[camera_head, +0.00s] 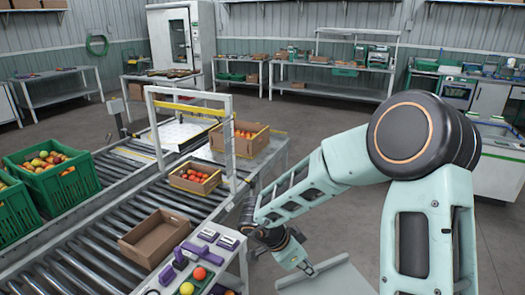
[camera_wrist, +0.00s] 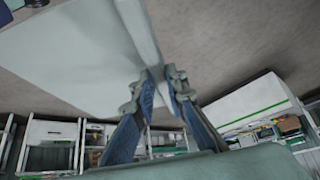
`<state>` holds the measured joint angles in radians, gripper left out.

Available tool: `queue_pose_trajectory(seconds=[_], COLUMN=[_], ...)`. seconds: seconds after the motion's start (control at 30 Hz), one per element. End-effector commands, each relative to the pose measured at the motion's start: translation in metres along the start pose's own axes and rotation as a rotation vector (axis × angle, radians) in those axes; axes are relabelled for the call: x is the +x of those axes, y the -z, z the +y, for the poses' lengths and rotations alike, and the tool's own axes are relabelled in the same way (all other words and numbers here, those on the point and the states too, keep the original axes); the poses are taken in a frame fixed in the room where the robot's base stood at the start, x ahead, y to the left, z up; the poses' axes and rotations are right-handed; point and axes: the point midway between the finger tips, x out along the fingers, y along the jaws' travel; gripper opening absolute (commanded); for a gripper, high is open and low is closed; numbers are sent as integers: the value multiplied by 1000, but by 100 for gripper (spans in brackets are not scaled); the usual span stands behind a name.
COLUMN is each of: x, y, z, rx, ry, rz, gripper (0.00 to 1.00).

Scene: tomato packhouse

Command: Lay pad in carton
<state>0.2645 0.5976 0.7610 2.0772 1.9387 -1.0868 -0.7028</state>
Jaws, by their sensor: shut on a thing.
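An empty brown carton (camera_head: 137,253) stands open on the near roller conveyor in the head view. My gripper (camera_head: 305,268) is low at the bottom centre, right of the carton and apart from it. In the wrist view my gripper (camera_wrist: 160,82) is shut on the edge of a thin pale sheet, which looks like the pad (camera_wrist: 143,35). The blue-padded fingers lie on both sides of that edge. A wide pale flat surface (camera_wrist: 70,60) lies beside it, and shows in the head view (camera_head: 335,283). Where the pad ends and this surface begins is hard to tell.
A small table with purple devices (camera_head: 207,236) and several tomatoes stands between carton and gripper. Filled cartons (camera_head: 178,182) (camera_head: 222,148) and a white frame (camera_head: 228,150) are farther along the conveyor. Green crates (camera_head: 60,195) stand at left.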

Motion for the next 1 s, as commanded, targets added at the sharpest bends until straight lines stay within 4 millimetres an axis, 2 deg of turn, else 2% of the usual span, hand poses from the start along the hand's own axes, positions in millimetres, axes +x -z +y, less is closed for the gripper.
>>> queue_pose_trajectory(seconds=[0.03,0.47,0.7,1.0], x=[-11,-68,-84,-98], y=[11,65,78,88], z=[1,-4,-7,-9], rx=[-60,-627,-802,-930], ry=[41,405,518,601], rz=[6,4,-2,-4], gripper=[0,0,0,0])
